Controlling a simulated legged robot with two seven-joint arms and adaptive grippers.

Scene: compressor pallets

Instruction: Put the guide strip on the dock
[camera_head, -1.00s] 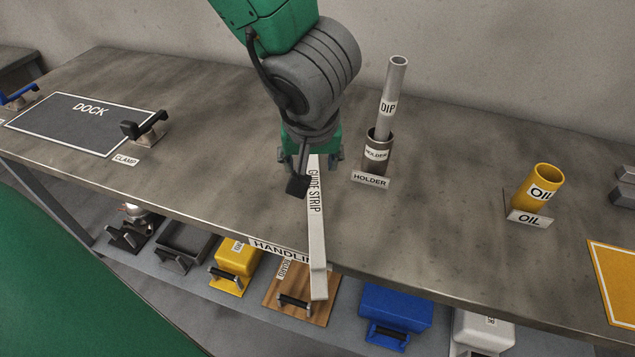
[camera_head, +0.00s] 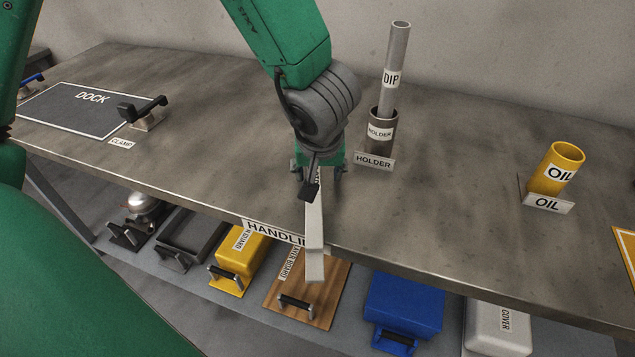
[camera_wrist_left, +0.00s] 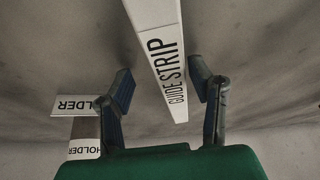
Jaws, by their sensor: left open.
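The guide strip (camera_head: 315,238) is a long pale bar lying on the bench, with its near end sticking out past the bench's front edge. In the left wrist view the guide strip (camera_wrist_left: 160,50) runs between my open fingers, its lettering facing the camera. My left gripper (camera_head: 316,184) is over the strip's far part and hides some of it. In the left wrist view the left gripper (camera_wrist_left: 160,85) has a finger on each side of the strip, with gaps showing. The dock (camera_head: 75,112) is a dark, white-edged rectangle at the bench's left. My right gripper is not in view.
A clamp (camera_head: 143,112) with a black handle stands at the dock's right edge. A holder (camera_head: 381,130) with a dip tube stands right of my gripper, and a yellow oil cup (camera_head: 556,168) farther right. Several boxes sit on the shelf below. Bench between dock and strip is clear.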

